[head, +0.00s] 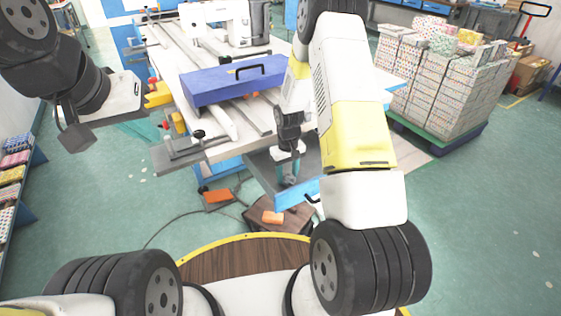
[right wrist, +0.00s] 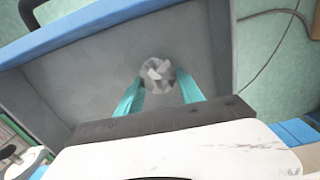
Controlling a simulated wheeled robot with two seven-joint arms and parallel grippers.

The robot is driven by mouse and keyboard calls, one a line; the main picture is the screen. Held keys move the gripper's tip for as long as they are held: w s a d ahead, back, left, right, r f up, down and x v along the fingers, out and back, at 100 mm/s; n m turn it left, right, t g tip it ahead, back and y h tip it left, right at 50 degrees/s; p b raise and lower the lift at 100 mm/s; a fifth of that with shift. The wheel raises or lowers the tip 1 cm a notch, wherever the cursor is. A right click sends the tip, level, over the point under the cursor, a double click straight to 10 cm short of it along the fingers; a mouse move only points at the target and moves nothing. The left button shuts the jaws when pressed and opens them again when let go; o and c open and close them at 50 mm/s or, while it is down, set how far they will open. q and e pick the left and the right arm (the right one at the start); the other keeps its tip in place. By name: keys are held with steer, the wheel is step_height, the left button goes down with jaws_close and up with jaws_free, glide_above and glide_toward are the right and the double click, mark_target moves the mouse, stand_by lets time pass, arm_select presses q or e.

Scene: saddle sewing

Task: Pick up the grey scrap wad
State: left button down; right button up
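The grey scrap wad (right wrist: 158,73) is a crumpled ball in the grey-lined, blue-edged drawer (right wrist: 85,75), which also shows in the head view (head: 312,160). My right gripper (right wrist: 161,78) has its two teal fingers apart, one on each side of the wad. A narrow gap seems to show by the fingers; contact is hard to tell. In the head view my right gripper (head: 289,176) reaches down into the drawer, and the wad is small there near its fingertips. My left gripper (head: 80,135) is at the far left, away from the drawer; its fingers are not clear.
The drawer's walls rise around the right gripper. Above it is a workbench (head: 245,150) with a blue toolbox (head: 235,82) and a sewing machine (head: 215,22). A dark box (head: 283,225) stands on the floor below. Stacked parcels (head: 430,85) stand at the right.

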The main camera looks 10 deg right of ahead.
steer(key=c, duration=0.4)
